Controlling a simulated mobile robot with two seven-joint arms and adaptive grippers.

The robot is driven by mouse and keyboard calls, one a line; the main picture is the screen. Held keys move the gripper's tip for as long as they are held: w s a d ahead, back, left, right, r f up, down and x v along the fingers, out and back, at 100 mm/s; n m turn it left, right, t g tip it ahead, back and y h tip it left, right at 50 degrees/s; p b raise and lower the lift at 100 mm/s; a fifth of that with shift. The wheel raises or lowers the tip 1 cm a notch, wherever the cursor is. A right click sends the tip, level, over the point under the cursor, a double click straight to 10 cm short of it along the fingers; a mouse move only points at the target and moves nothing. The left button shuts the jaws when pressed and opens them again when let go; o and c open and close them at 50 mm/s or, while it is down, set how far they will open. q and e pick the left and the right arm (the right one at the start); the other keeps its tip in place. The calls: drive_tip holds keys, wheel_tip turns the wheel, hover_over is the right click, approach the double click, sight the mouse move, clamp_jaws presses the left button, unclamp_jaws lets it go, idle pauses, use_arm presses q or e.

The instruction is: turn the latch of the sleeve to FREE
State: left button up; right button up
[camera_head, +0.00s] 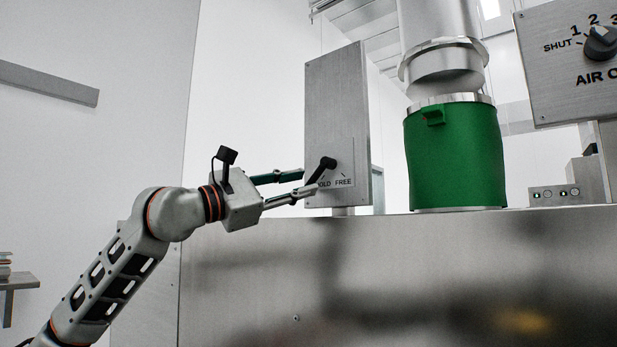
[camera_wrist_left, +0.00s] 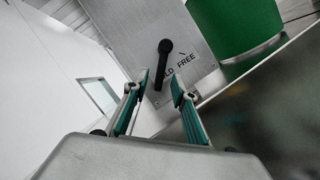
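The latch is a black lever (camera_head: 321,170) on the front of a grey metal box (camera_head: 337,95). Its thick round end is at the upper right and its thin end slants down-left toward the word HOLD; FREE is printed to the right. The green sleeve (camera_head: 455,155) stands right of the box. My left gripper (camera_head: 309,183) is open, its fingertips near the lever's lower-left end. In the left wrist view the lever (camera_wrist_left: 163,62) shows between and beyond the fingertips (camera_wrist_left: 161,82); I cannot tell whether they touch it. My right gripper is not in view.
A metal pipe (camera_head: 441,50) hangs above the sleeve. An AIR dial panel (camera_head: 575,60) is at the upper right, with a small control box (camera_head: 555,194) below. The wide steel housing (camera_head: 400,280) fills the lower front. Open air lies left of the box.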

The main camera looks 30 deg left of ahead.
use_arm(q)
drive_tip(key=shift+x, duration=1.3)
clamp_jaws()
drive_tip(key=shift+a, duration=0.1)
